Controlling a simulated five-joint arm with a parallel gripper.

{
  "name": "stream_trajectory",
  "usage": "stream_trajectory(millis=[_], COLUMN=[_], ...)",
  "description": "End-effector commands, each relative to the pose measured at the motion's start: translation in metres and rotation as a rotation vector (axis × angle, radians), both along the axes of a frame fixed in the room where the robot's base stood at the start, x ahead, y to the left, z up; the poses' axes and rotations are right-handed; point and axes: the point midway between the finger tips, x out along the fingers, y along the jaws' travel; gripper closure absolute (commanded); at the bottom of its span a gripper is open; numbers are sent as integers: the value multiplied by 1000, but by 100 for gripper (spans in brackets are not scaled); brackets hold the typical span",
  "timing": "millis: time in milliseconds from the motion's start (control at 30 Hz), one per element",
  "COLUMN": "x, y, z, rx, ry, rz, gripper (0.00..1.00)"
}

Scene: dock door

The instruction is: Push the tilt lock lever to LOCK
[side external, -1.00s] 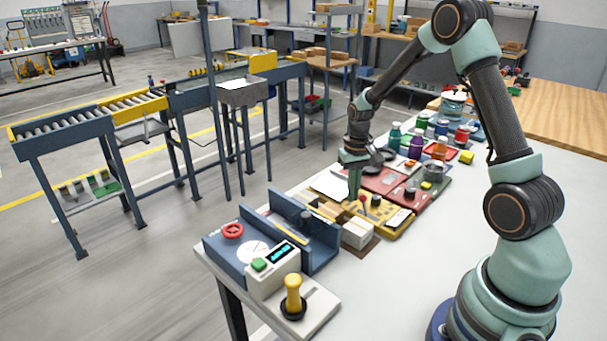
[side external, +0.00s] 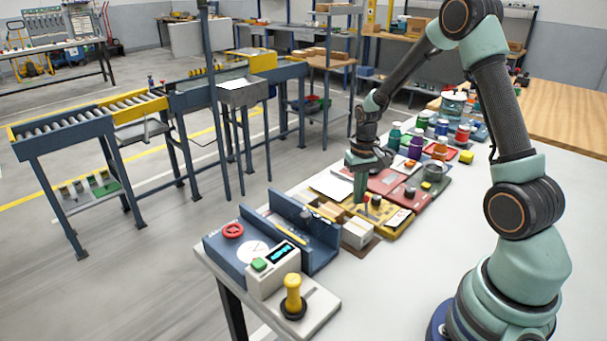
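A yellow control panel (side external: 381,221) lies on the white table, below and around my gripper (side external: 360,199). A small red-topped lever (side external: 368,198) on this panel is probably the tilt lock lever; it is mostly hidden by the gripper. My gripper points down, its fingertips at or just beside this lever. I cannot tell whether they touch it. The fingers look close together, but their gap is too small to judge. A dark knob (side external: 376,201) sits just right of the lever. The LOCK marking cannot be read.
Red panels (side external: 388,181) adjoin behind and to the right. White boxes (side external: 358,232) stand just in front. Several coloured bottles stand behind.

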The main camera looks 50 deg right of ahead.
Motion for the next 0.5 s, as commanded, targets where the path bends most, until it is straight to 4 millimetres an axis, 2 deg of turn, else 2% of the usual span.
stream_trajectory(millis=[500], x=[-15], y=[0], z=[0], rx=[1], ry=[1], rz=[0], gripper=[100])
